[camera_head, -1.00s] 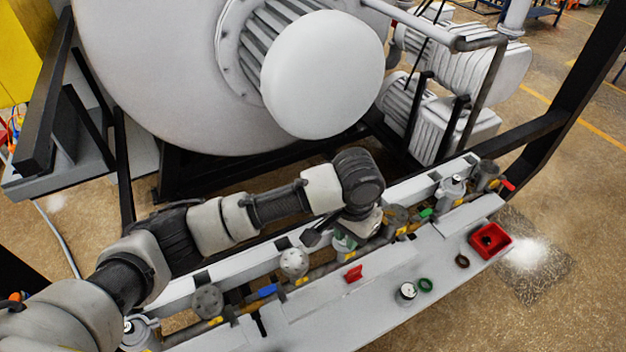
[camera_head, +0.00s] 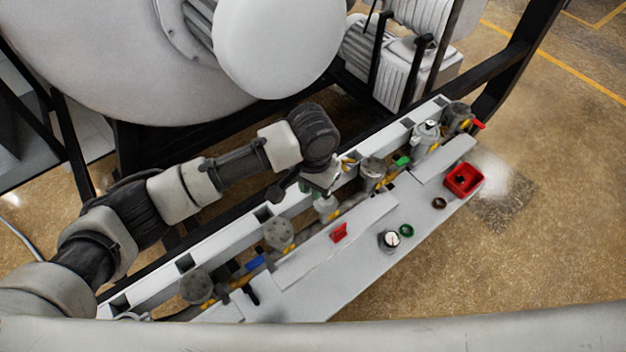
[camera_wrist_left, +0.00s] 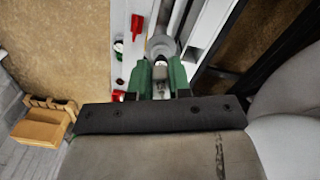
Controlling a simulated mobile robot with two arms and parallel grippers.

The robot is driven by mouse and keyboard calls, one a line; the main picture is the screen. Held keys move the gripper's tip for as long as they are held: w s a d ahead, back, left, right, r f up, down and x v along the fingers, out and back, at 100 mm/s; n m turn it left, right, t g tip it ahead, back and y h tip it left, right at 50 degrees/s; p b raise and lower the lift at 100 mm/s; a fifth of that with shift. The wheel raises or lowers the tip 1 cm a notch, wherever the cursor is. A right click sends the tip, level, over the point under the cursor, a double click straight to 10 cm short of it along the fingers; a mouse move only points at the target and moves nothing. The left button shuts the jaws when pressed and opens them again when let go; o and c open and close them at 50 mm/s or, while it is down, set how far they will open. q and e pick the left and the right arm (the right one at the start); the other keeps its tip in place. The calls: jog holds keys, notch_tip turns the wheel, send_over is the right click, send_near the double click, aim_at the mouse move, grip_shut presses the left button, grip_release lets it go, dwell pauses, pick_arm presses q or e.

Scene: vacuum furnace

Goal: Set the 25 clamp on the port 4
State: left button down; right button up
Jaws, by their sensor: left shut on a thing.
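My left gripper (camera_head: 326,196) is over the row of ports, at a light-topped port (camera_head: 326,212) in the middle of the row. In the left wrist view its green fingers (camera_wrist_left: 161,78) are closed around a small metallic piece (camera_wrist_left: 159,68), probably the 25 clamp; its shape is mostly hidden. A round grey fitting (camera_wrist_left: 162,45) shows just beyond the fingertips. I cannot tell whether the held piece touches a port. No port numbers are readable, so I cannot tell which is port 4. My right gripper is not in view.
Other capped ports (camera_head: 278,233) (camera_head: 373,172) stand along the pipe. The white bench holds a red piece (camera_head: 340,232), a gauge (camera_head: 390,240), a green ring (camera_head: 406,230), a dark ring (camera_head: 439,203) and a red bin (camera_head: 463,179). A large white furnace body (camera_head: 120,60) stands behind.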

pick_arm(q)
notch_tip(320, 180, down, 11)
jog(key=b, duration=0.9)
jog(key=shift+s+f, duration=0.15)
jog(key=shift+f, duration=0.05)
dwell(1.1)
jog(key=shift+d+f, duration=0.1)
dwell(0.5)
jog(key=c, duration=1)
grip_release()
notch_tip(320, 180, up, 11)
jog(key=shift+f+b, duration=0.1)
jog(key=shift+b, duration=0.8)
